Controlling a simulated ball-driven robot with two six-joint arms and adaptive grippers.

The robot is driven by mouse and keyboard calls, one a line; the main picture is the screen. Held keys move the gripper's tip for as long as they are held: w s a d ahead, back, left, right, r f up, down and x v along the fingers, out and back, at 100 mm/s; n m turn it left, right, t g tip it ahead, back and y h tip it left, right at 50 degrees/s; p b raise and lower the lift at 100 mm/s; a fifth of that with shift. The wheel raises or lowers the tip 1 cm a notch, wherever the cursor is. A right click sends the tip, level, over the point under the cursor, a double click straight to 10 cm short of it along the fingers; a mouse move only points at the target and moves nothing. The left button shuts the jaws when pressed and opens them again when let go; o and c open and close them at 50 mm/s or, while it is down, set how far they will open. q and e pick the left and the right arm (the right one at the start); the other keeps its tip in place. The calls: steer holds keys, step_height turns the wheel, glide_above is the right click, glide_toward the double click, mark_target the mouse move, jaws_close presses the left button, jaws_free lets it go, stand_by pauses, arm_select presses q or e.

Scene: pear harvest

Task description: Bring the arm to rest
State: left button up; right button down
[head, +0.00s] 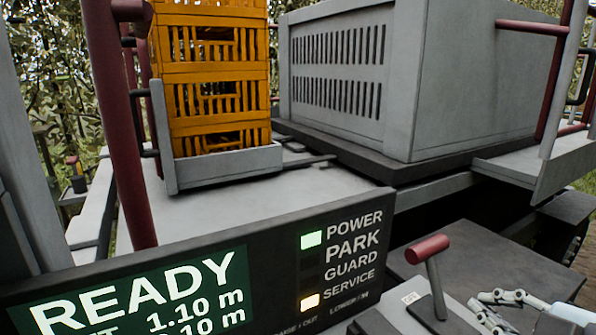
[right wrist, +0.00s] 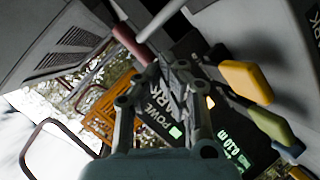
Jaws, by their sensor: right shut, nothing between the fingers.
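My right gripper (head: 484,308) shows at the bottom right of the head view, just right of a lever with a red handle (head: 428,249). Its pale finger links are partly cut off by the frame's lower edge. In the right wrist view the gripper (right wrist: 167,72) points away from the camera, with its fingertips together and nothing between them. I cannot tell whether the gripper touches the lever base; no grip on the handle shows. My left gripper is in neither view.
A dark display panel (head: 375,202) reads READY, with POWER and SERVICE lamps lit. Orange crates (head: 216,98) are stacked behind it in a grey holder (head: 228,168). A large grey vented housing (head: 455,90) stands at the back. Yellow (right wrist: 246,81) and green (right wrist: 270,125) pieces show in the wrist view.

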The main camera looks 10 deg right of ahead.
steer(key=s+a+f+m+g+h, duration=0.1)
steer(key=s+a+f+m+g, duration=0.1)
steer(key=s+m+g, duration=0.5)
steer(key=s+a+f+m+g+h, duration=0.1)
steer(key=s+f+m+g+h, duration=0.1)
steer(key=s+m, duration=0.5)
steer(key=s+d+f+n+g+b, duration=0.15)
steer(key=f+b, duration=0.45)
steer(key=f, duration=1.3)
steer(key=s+d+f+b, duration=0.1)
steer(key=s+f+b, duration=0.35)
steer(key=f, duration=1.45)
steer(key=s+f+g+b, duration=0.1)
steer(key=s+f+b, duration=0.4)
steer(key=f, duration=0.8)
steer(key=s+f+b, duration=0.6)
steer(key=s+f, duration=0.6)
steer(key=f, duration=0.2)
steer(key=shift+d+f+g+b, duration=0.15)
steer(key=shift+d+g+b, duration=0.15)
steer(key=shift+d+g, duration=0.05)
steer(key=shift+s, duration=0.1)
